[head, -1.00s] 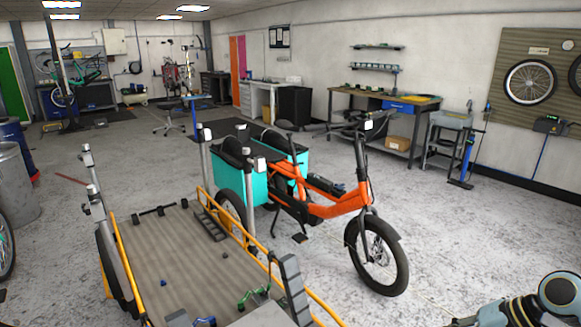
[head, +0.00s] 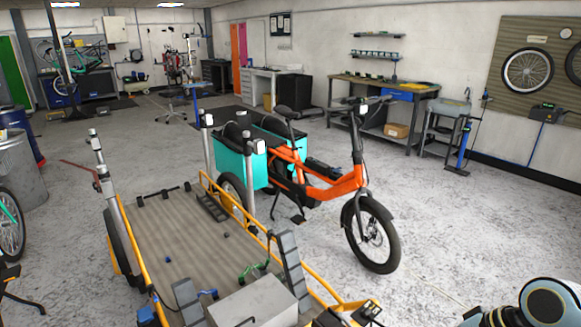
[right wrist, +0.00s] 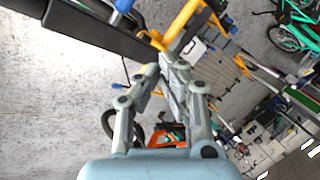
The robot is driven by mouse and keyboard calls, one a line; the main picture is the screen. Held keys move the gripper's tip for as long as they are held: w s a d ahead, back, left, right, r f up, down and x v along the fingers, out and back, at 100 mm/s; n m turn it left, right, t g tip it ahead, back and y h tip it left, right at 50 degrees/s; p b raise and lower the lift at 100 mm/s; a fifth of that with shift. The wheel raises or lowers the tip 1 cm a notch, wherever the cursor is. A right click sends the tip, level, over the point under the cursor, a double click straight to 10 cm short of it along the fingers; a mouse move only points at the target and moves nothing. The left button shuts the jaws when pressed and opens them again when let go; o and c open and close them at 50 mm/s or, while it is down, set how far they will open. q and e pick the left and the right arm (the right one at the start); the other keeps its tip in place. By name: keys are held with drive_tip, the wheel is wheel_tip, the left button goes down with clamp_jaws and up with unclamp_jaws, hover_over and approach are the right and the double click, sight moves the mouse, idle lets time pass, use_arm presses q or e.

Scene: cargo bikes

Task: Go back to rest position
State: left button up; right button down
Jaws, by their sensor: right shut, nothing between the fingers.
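My right gripper (right wrist: 163,78) shows in the right wrist view with its two fingers brought together and nothing between them. It points toward yellow bars (right wrist: 183,25) and a dark slab at the upper left. In the head view only a rounded part of my right arm shows in the bottom right corner, and the gripper there is out of sight. My left gripper is in neither view.
A flatbed cargo bike (head: 185,235) with a yellow frame stands close in front. A grey box (head: 252,303) is at its near end. An orange cargo bike (head: 335,187) with teal bags stands beyond. Open floor (head: 470,235) lies to the right.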

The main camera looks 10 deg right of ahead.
drive_tip(key=s+a+r+n+h, duration=0.2)
drive_tip(key=s+r+n+h, duration=0.1)
drive_tip(key=s+r, duration=0.25)
drive_tip(key=s+a+r+n+h, duration=0.2)
drive_tip(key=s+r, duration=0.3)
drive_tip(key=r, duration=0.2)
drive_tip(key=s+d+f+b, duration=0.2)
drive_tip(key=f+b, duration=0.9)
drive_tip(key=f, duration=2.5)
use_arm(q)
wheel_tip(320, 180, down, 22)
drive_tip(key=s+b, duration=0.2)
drive_tip(key=b, duration=0.8)
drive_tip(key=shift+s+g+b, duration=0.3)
drive_tip(key=shift+b, duration=0.1)
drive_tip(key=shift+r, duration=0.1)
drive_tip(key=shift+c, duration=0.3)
use_arm(e)
drive_tip(key=s+d+f+g, duration=0.1)
drive_tip(key=s+f, duration=0.8)
drive_tip(key=f, duration=0.4)
drive_tip(key=s+d+f+g, duration=0.1)
drive_tip(key=s+f, duration=0.8)
drive_tip(key=f, duration=0.5)
drive_tip(key=shift+s+d+f+h, duration=0.2)
drive_tip(key=shift+s+f+h, duration=0.05)
drive_tip(key=shift+h, duration=0.05)
